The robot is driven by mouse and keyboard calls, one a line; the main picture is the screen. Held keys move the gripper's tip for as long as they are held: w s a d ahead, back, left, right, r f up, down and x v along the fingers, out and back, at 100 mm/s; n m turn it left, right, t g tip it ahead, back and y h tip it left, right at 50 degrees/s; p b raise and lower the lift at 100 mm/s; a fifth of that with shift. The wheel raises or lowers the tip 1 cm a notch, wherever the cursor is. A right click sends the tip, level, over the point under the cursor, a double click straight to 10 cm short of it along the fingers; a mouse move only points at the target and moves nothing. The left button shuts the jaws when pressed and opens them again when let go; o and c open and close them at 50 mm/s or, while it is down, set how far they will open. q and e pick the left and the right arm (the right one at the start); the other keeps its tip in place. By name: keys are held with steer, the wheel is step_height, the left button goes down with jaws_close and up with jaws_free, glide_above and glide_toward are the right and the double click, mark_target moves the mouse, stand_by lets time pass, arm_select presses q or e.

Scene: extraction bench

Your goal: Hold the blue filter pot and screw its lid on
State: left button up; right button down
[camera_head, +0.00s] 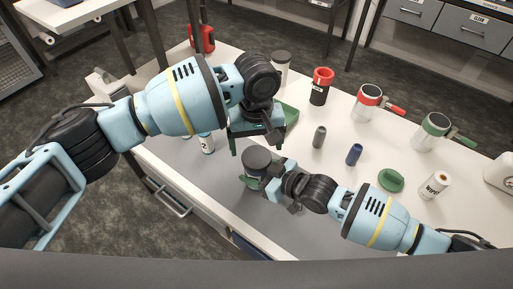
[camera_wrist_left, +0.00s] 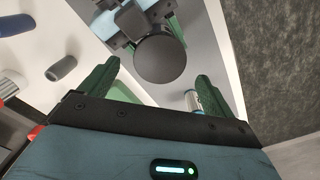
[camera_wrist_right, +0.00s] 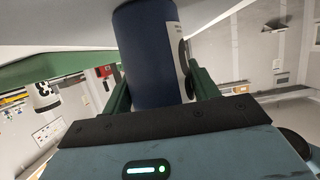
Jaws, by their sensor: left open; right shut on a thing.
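The blue filter pot (camera_wrist_right: 150,50) is upright between the green fingers of my right gripper (camera_wrist_right: 158,88), which is shut on it. In the head view the right gripper (camera_head: 260,182) holds it above the grey front strip of the bench. A dark round lid (camera_head: 257,159) sits on top of the pot; I cannot tell whether it is screwed tight. In the left wrist view the lid (camera_wrist_left: 160,58) appears beyond and between the fingertips. My left gripper (camera_head: 257,140) is open and empty, just above and behind the lid, apart from it.
A green tray (camera_head: 291,112) lies behind the left gripper, and a small bottle (camera_head: 207,144) stands left. A grey vial (camera_head: 319,138), a blue vial (camera_head: 354,154), a green round piece (camera_head: 390,180) and a white bottle (camera_head: 434,186) stand right. Red-banded (camera_head: 367,102) and green-banded (camera_head: 432,132) vessels stand behind.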

arm_select(q)
steer(key=shift+o, duration=0.3)
steer(key=shift+o, duration=0.9)
steer(key=shift+r, duration=0.1)
step_height(320, 180, up, 12)
arm_select(e)
steer(key=shift+c, duration=1.6)
jaws_free()
